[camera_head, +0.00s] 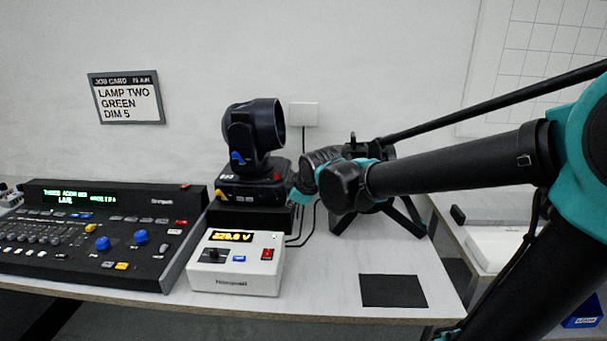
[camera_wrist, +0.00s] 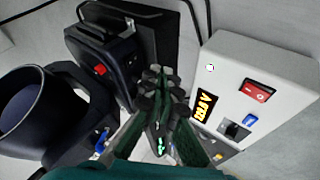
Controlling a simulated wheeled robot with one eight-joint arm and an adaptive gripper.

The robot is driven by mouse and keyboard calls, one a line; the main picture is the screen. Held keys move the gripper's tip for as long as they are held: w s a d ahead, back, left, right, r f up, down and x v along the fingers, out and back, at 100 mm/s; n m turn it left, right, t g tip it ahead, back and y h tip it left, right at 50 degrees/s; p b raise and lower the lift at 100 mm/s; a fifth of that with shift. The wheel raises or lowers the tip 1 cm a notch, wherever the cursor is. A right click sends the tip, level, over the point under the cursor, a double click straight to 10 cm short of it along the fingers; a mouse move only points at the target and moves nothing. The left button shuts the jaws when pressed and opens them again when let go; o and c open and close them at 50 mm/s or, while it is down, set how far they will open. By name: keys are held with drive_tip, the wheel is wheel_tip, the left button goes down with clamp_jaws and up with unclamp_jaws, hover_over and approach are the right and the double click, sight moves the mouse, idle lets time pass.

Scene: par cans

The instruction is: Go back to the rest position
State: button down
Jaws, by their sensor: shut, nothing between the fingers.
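In the wrist view my gripper (camera_wrist: 160,75) has its green fingers together, with nothing seen between them. It points toward the gap between the moving-head lamp's base (camera_wrist: 112,62) and the white power box (camera_wrist: 250,75). In the head view my arm reaches in from the right and ends close beside the moving-head lamp (camera_head: 252,135); the fingertips cannot be made out there. The white power box (camera_head: 236,282) stands in front of the lamp, with a lit amber display and a red switch. Whether the fingers touch anything is unclear.
The lighting desk (camera_head: 85,262) fills the table's left side. A black lamp on splayed legs (camera_head: 408,222) stands partly hidden behind my arm. A black mat (camera_head: 393,291) lies front right. A job card (camera_head: 126,98) hangs on the wall. Bare table (camera_head: 325,275) lies between box and mat.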

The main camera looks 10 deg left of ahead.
drive_tip(key=s+d+f+m+h, duration=0.1)
drive_tip(key=s+d+f+m, duration=0.2)
drive_tip(key=d, duration=0.5)
drive_tip(key=s+d+f+m+g+h, duration=0.1)
drive_tip(key=s+d+f+m, duration=0.2)
drive_tip(key=d, duration=0.6)
drive_tip(key=s+d+f+m+g+h, duration=0.1)
drive_tip(key=s+d+f+m, duration=0.2)
drive_tip(key=d+f+m, duration=0.3)
drive_tip(key=shift+s+d+f+h, duration=0.2)
drive_tip(key=shift+d, duration=0.5)
drive_tip(key=shift+s+d+f+h, duration=0.2)
drive_tip(key=shift+d, duration=0.5)
drive_tip(key=s+d+f+m, duration=0.1)
drive_tip(key=s, duration=0.1)
drive_tip(key=s+d+f+m, duration=0.1)
drive_tip(key=d, duration=0.1)
drive_tip(key=s+d+f+m+g, duration=0.1)
drive_tip(key=s+m, duration=0.1)
drive_tip(key=shift+s+d+f+h, duration=0.15)
drive_tip(key=shift+s+f+h, duration=0.1)
drive_tip(key=shift+s+h, duration=0.05)
drive_tip(key=shift+s+d+f+m, duration=0.25)
drive_tip(key=shift+s+m, duration=0.05)
drive_tip(key=shift+s, duration=0.1)
